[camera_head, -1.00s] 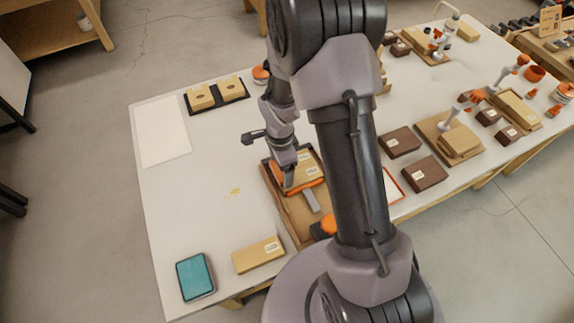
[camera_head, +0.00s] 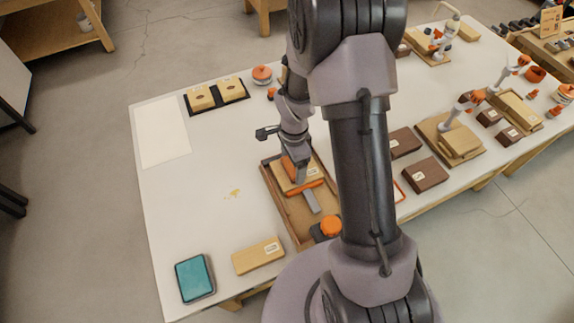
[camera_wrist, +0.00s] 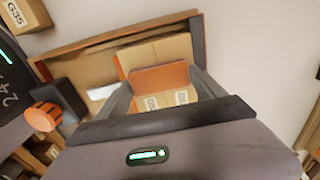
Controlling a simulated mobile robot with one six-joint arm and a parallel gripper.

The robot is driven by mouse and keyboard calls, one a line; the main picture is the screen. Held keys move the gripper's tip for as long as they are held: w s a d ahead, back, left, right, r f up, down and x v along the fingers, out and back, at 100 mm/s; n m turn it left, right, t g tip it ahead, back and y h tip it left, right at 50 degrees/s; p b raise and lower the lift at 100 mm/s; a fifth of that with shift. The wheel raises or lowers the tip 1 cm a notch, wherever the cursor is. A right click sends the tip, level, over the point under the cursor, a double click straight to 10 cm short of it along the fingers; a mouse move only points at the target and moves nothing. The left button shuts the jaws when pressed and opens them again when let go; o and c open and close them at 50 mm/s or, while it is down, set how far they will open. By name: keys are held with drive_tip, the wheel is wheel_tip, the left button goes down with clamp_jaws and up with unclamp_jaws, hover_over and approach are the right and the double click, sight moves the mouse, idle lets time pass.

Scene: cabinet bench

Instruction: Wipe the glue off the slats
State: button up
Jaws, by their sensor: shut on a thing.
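My gripper (camera_head: 297,174) is low over the wooden tray (camera_head: 275,203) near the middle of the table. It is shut on an orange-brown flat piece (camera_wrist: 160,78), which shows between the fingers in the wrist view and as an orange patch (camera_head: 289,165) in the head view. Light wood slats (camera_head: 312,172) with white labels lie in the tray under the gripper; they also show in the wrist view (camera_wrist: 172,50). I cannot tell whether the held piece touches them. No glue can be made out on the slats.
A labelled wood block (camera_head: 258,256) and a teal pad (camera_head: 195,278) lie at the front.

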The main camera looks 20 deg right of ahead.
sight(281, 175)
drive_tip(key=shift+w+d, duration=0.1)
drive_tip(key=shift+d, duration=3.25)
drive_tip(key=shift+a+f, duration=0.1)
drive_tip(key=shift+a+r+b, duration=0.2)
drive_tip(key=shift+a+b, duration=0.45)
drive_tip(key=shift+a, duration=1.45)
drive_tip(key=shift+a+f+b, duration=0.2)
drive_tip(key=shift+a+b, duration=0.5)
drive_tip(key=shift+a, duration=1.15)
drive_tip(key=shift+a+r, duration=0.1)
drive_tip(key=shift+a, duration=1.2)
drive_tip(key=shift+r, duration=0.1)
